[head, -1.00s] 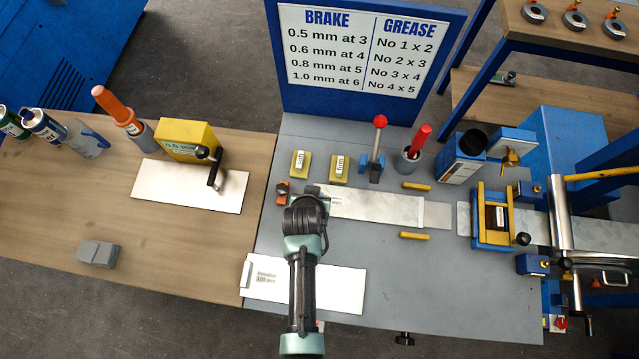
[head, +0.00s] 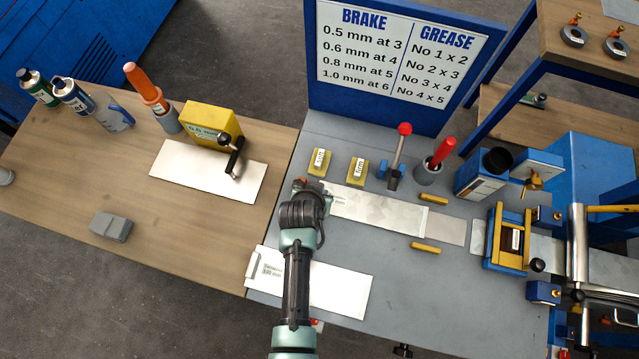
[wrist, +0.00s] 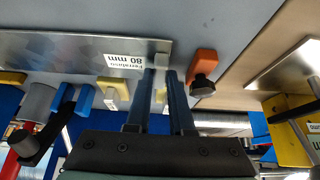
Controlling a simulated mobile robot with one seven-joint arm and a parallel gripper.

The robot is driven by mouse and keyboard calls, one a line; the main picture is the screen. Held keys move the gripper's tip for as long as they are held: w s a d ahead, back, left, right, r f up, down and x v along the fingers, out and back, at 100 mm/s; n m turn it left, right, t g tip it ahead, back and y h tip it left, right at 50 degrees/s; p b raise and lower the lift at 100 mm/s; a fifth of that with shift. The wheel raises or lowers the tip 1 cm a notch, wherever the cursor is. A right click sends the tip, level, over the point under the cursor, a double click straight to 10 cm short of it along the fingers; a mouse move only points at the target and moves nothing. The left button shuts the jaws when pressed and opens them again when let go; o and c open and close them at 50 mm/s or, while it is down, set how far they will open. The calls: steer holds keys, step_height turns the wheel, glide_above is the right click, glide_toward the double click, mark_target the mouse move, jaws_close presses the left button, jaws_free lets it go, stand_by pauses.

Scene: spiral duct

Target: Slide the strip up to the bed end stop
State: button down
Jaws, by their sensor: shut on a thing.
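The strip, a thin bare metal sheet (head: 375,208), lies flat on the grey bed. The wrist view shows it (wrist: 60,55) with an "80 mm" label near its end. My gripper (head: 324,194) is at the strip's left end; in the wrist view its fingers (wrist: 161,72) are shut on a small grey piece at that end. An orange block with a black knob (wrist: 203,62), seemingly the end stop, stands just beyond that end, with a narrow gap between them. In the head view my arm hides most of the block.
Two yellow bars (head: 433,199) flank the strip. A blue and yellow clamp frame (head: 491,238) stands to the right. Yellow blocks (head: 357,171), a red-knobbed lever (head: 398,155) and a cup (head: 429,174) line the back. A white labelled plate (head: 335,288) lies in front.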

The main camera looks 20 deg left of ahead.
steer(key=c, duration=0.7)
jaws_free()
steer(key=shift+r, duration=0.1)
steer(key=v, duration=1.2)
steer(key=shift+s+r, duration=0.2)
steer(key=shift+r, duration=0.15)
steer(key=w+d+r+t+b, duration=0.2)
steer(key=w+r+t, duration=0.3)
steer(key=w+r, duration=0.75)
steer(key=w+d+r+t+b, duration=0.1)
steer(key=w+r+t, duration=0.4)
steer(key=r, duration=1.4)
steer(key=s+d+r+t, duration=0.1)
steer(key=s+r+t, duration=0.2)
steer(key=r, duration=0.7)
steer(key=s+d+r+t+b, duration=0.1)
steer(key=s+r+t, duration=0.3)
steer(key=r, duration=0.7)
steer(key=s+d+r+t+b, duration=0.1)
steer(key=s+d+r+t, duration=0.2)
steer(key=r, duration=0.8)
steer(key=shift+s+t, duration=0.7)
steer(key=shift+s, duration=0.55)
